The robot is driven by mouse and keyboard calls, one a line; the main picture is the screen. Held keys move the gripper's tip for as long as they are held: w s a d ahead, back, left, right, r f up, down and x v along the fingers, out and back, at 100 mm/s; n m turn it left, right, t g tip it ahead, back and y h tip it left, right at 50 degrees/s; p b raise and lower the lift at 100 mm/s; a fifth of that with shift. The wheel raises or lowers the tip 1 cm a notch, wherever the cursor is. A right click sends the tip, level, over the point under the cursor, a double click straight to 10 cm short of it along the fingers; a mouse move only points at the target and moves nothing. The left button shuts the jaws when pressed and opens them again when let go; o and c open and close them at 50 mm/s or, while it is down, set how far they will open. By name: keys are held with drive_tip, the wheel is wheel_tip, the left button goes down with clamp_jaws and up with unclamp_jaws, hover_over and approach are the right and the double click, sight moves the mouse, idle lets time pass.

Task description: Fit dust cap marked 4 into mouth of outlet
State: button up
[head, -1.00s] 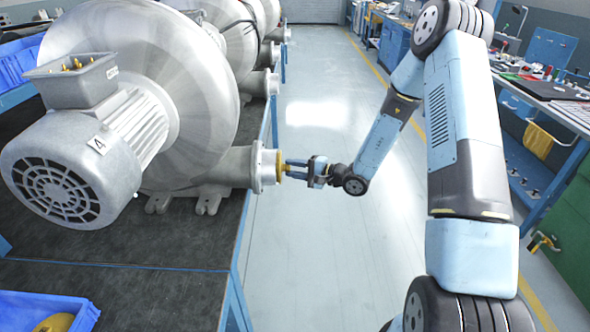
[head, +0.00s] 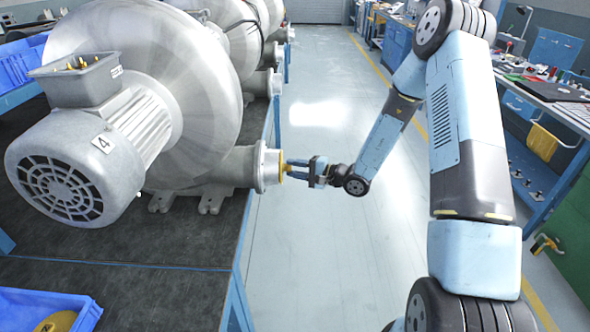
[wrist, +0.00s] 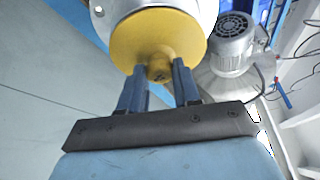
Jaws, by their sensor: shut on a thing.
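The blower (head: 190,80) with a plate marked 4 (head: 103,142) stands on the bench at left. Its outlet (head: 262,167) points right, past the bench edge. A yellow dust cap (head: 282,170) is at the outlet mouth, with only a thin part showing in the head view. In the wrist view the cap's yellow face (wrist: 185,35) lies against the pale outlet rim (wrist: 118,10). My gripper (head: 292,168) is shut on the cap's central knob; its fingers also show in the wrist view (wrist: 160,78). No number is readable on the cap.
A blue bin (head: 90,312) at bottom left holds another yellow round piece (head: 58,322). More blowers (head: 235,35) stand in a row behind. The floor aisle (head: 320,240) right of the bench is clear. A cluttered workbench (head: 555,95) is at far right.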

drive_tip(key=shift+a, duration=0.25)
drive_tip(key=o, duration=1.1)
drive_tip(key=shift+d, duration=0.15)
drive_tip(key=v, duration=1.3)
drive_tip(key=shift+s+d, duration=0.15)
drive_tip(key=shift+d, duration=0.15)
